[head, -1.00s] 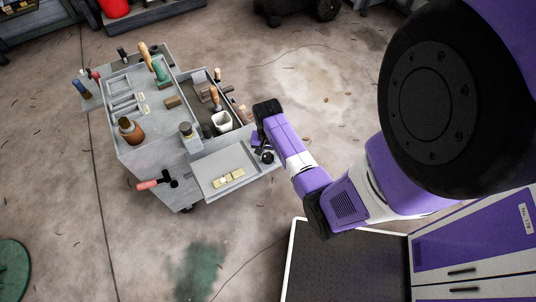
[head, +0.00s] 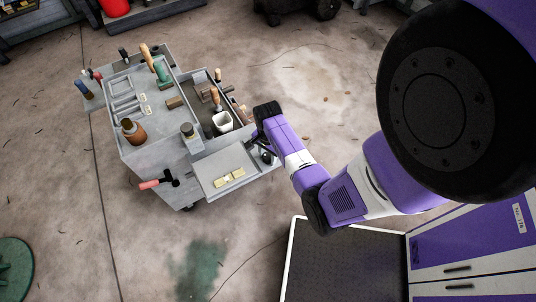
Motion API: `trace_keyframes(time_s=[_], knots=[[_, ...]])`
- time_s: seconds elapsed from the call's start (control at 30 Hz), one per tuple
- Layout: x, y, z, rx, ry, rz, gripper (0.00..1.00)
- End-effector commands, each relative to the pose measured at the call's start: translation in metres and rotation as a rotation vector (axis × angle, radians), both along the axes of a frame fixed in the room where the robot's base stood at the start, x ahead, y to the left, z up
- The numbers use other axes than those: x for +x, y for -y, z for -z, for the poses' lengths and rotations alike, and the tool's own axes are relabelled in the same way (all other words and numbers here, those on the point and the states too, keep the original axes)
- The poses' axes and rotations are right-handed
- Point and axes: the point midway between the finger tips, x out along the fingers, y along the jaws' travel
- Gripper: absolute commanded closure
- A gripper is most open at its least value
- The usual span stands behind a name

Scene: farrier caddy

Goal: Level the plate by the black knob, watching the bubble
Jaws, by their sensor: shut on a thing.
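The plate (head: 212,164) is a light grey flat shelf at the front right of the grey caddy. A pale yellow piece (head: 229,179), which looks like the level, lies on it; its bubble is too small to read. The black knob (head: 267,157) is a small dark round shape at the plate's right edge. My gripper (head: 256,144) is at that edge, right by the knob, largely hidden by my own purple wrist. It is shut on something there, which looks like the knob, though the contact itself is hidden.
The caddy (head: 150,158) holds several tools, a brown bottle (head: 134,131), a lidded jar (head: 188,131) and a white cup (head: 222,121). A hammer with a red handle (head: 150,184) hangs on its front. Open concrete floor (head: 310,90) lies around it.

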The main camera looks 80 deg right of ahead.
Motion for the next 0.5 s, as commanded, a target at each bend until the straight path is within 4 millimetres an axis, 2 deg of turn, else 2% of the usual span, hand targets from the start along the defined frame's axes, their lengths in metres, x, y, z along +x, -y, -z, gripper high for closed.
trace_keyframes(time_s=[0.23,0.5], knots=[[-0.0012,-0.0026,0.0026,0.004,-0.002,0.26,1.0],[-0.0016,-0.0025,0.0041,0.004,-0.002,0.302,1.0]])
